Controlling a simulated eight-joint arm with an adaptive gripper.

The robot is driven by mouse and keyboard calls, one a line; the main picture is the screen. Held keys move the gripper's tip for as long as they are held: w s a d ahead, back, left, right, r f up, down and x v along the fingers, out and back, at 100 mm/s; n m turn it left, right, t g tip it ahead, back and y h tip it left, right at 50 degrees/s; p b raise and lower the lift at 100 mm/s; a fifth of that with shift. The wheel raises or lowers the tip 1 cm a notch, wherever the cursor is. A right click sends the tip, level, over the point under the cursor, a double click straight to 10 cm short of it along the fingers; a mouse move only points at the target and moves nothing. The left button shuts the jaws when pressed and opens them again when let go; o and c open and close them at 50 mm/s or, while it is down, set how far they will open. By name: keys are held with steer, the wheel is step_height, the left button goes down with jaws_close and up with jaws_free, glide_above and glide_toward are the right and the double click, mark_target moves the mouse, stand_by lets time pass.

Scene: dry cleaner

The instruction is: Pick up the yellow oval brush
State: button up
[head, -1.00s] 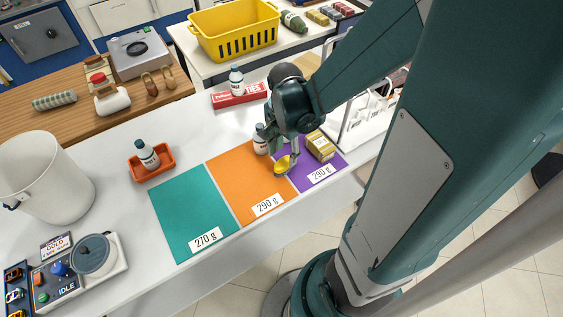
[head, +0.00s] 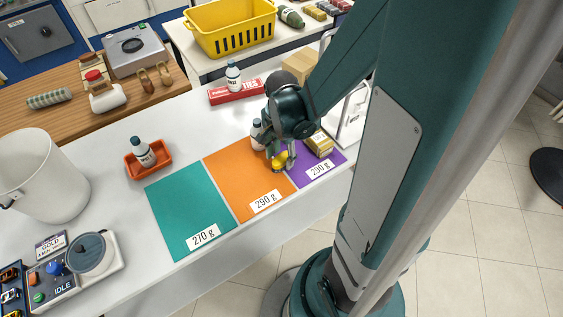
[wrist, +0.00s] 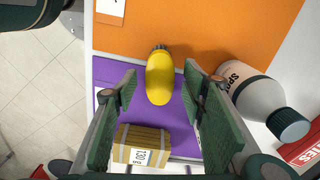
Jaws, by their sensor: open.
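The yellow oval brush (wrist: 160,78) lies near the border of the orange mat (wrist: 215,28) and the purple mat (wrist: 110,75). Its dark bristled end points toward the orange mat. In the wrist view my open gripper (wrist: 160,80) has one finger on each side of the brush, with gaps between them. In the head view my gripper (head: 284,157) is low over the mats and partly covers the brush (head: 279,161).
A tan labelled box (wrist: 142,147) is on the purple mat, near the fingers. The teal mat (head: 190,212) is bare except for its label.

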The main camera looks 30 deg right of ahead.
steer(key=shift+f, duration=0.55)
steer(key=c, duration=1)
